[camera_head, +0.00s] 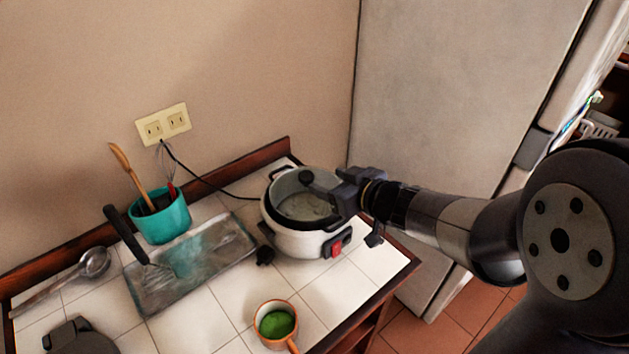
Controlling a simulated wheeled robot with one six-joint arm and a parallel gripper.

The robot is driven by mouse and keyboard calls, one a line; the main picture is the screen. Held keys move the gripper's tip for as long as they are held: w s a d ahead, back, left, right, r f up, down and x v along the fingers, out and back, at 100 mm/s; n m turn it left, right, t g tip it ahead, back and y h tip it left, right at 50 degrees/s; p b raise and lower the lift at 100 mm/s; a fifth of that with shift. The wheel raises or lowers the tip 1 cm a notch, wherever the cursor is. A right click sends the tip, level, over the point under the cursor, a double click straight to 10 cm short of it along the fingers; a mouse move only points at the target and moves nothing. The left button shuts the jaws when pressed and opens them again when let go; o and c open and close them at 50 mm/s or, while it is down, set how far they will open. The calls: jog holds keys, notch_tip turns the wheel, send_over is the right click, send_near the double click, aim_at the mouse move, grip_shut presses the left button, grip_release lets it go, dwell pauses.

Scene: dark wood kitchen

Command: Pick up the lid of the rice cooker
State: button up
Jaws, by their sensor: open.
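The white rice cooker (290,240) stands on the tiled counter near its right back corner, with a red switch on its front. Its lid (300,207) looks like a greyish, see-through disc within the cooker's dark rim; I cannot tell exactly how it sits. A dark round piece (306,177) shows over the lid's back part; I cannot tell whether it is the lid's knob or a fingertip. My gripper (322,190) reaches in from the right, over the cooker's right side. It is open, and its fingers partly hide the lid and the right rim.
A teal utensil pot (163,222), a metal tray (188,268) with a spatula, and a ladle (95,262) lie left of the cooker. An orange-rimmed cup (275,322) stands in front. A cord runs to the wall outlet (163,124). The fridge (440,110) stands behind my arm.

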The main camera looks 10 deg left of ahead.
aim_at(310, 178)
jog(key=x, duration=0.4)
jog(key=shift+f, duration=0.15)
jog(key=shift+s+f+b+x, duration=0.15)
jog(key=shift+b+x, duration=0.05)
jog(key=shift+x, duration=1.1)
jog(key=shift+s+f+b+x, duration=0.1)
jog(key=shift+f+b+x, duration=0.1)
jog(key=shift+x, duration=1.05)
jog(key=shift+a, duration=0.1)
jog(key=shift+r, duration=0.1)
grip_shut()
